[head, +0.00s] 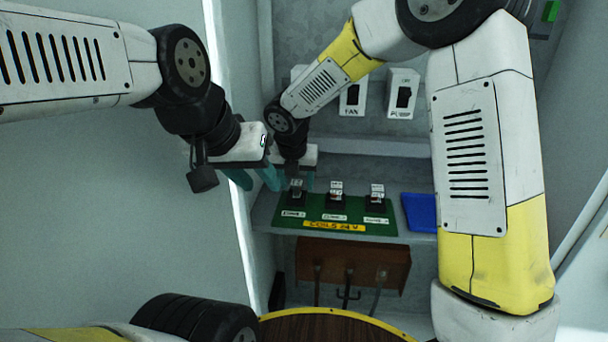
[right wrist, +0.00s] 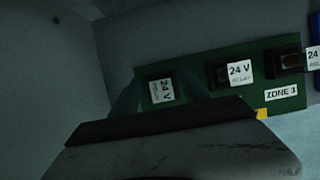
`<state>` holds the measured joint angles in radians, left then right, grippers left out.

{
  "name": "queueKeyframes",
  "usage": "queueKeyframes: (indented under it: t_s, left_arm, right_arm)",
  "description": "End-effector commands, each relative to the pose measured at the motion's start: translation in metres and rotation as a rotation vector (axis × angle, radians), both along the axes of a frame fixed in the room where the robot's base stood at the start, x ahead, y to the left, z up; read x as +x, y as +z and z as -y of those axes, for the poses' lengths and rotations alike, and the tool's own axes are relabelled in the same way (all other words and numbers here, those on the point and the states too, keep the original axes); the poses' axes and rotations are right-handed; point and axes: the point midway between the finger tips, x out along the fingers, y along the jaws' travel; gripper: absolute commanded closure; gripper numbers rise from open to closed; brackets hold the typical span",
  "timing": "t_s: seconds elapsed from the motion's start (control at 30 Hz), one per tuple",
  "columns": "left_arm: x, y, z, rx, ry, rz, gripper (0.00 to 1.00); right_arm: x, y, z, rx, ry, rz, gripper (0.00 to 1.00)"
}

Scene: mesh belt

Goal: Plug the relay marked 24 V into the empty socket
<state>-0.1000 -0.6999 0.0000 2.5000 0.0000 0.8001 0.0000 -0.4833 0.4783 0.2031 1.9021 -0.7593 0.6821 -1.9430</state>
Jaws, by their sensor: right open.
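A green board (head: 318,215) carries three dark sockets in a row, and a white-labelled relay shows at each. The middle relay (head: 336,188) and right relay (head: 376,191) also read 24 V in the right wrist view. My right gripper (right wrist: 162,98) is open, its teal fingers either side of the left relay. Whether that relay is fully seated cannot be told. My left gripper (head: 257,180) is open and empty, left of the board.
A blue bin (head: 419,212) stands right of the board on the grey shelf. A yellow label (head: 334,227) reads COILS 24 V. FAN (head: 353,97) and PUMP (head: 402,95) switches are on the back wall. The cabinet's left wall edge is close to my left gripper.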

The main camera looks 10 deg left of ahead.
Motion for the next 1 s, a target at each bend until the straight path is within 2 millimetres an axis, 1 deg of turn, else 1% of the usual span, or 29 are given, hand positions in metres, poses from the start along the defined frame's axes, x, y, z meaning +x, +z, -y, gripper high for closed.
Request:
queueKeyframes:
  t_s: [0.07, 0.17, 0.27, 0.5, 0.63, 0.7, 0.8, 0.93, 1.0]
  left_arm:
    - [0.000, 0.000, 0.000, 0.000, 0.000, 0.000, 0.64]
    - [0.000, 0.000, 0.000, 0.000, 0.000, 0.000, 0.64]
    - [0.000, 0.000, 0.000, 0.000, 0.000, 0.000, 0.64]
    - [0.000, 0.000, 0.000, 0.000, 0.000, 0.000, 0.64]
    - [0.000, 0.000, 0.000, 0.000, 0.000, 0.000, 0.64]
    - [0.000, 0.000, 0.000, 0.000, 0.000, 0.000, 0.64]
    - [0.000, 0.000, 0.000, 0.000, 0.000, 0.000, 0.64]
    - [0.000, 0.000, 0.000, 0.000, 0.000, 0.000, 0.64]
    - [0.000, 0.000, 0.000, 0.000, 0.000, 0.000, 0.64]
  right_arm:
    - [-0.001, 0.002, 0.000, 0.001, 0.000, 0.001, 0.46]
    - [-0.004, 0.012, 0.000, 0.001, -0.001, 0.002, 0.46]
    - [-0.010, 0.028, 0.000, 0.003, -0.001, 0.004, 0.46]
    - [-0.030, 0.076, 0.000, 0.002, 0.000, 0.004, 0.46]
    - [-0.039, 0.096, 0.000, 0.001, -0.001, 0.003, 0.46]
    - [-0.042, 0.103, 0.000, 0.001, -0.001, 0.003, 0.46]
    - [-0.045, 0.109, 0.000, 0.001, 0.000, 0.000, 0.46]
    - [-0.046, 0.112, 0.001, 0.001, -0.003, 0.000, 0.46]
    - [-0.047, 0.114, 0.006, 0.013, -0.035, 0.001, 0.46]
